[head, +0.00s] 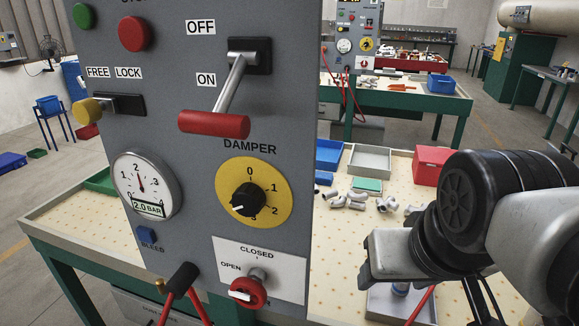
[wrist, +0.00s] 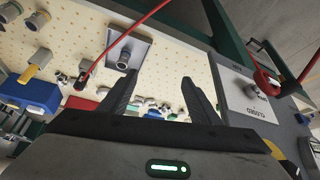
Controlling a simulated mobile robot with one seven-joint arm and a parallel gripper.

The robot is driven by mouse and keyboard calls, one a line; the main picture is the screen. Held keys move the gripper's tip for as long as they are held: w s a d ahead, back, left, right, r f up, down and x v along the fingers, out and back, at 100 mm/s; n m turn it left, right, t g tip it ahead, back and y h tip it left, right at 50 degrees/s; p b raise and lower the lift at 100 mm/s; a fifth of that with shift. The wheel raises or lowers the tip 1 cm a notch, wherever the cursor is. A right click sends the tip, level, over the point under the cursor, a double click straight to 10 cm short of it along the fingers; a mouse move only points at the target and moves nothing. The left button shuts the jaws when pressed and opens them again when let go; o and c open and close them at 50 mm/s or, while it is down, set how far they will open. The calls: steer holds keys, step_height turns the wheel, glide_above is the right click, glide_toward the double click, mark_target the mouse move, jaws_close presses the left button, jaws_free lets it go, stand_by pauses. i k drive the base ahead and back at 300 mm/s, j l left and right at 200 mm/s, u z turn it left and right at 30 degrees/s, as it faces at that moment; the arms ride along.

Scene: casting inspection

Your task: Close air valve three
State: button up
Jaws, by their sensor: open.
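The valve (head: 248,290) is a red round knob with a pale bar, low on the grey panel. Its white plate (head: 286,272) reads CLOSED above and OPEN at the left; the bar lies roughly sideways, toward OPEN. No number three is readable. In the wrist view the plate (wrist: 240,104) is at the right, with its CLOSED text turned over. My gripper (wrist: 158,82) is open and empty, with dark fingers apart over the bench, to the left of the plate. Its fingertips are not clear in the head view, where my arm is at the right.
The panel also holds a red-handled lever (head: 214,124), a yellow damper dial (head: 275,190), a gauge (head: 147,186) and a yellow knob (head: 87,111). Red hoses hang below. The pegboard bench holds metal castings (head: 357,199), a red bin (head: 431,166) and a blue bin (head: 329,154).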

mark_target(248, 292)
steer(key=k+l+u, duration=0.45)
steer(key=u, duration=0.3)
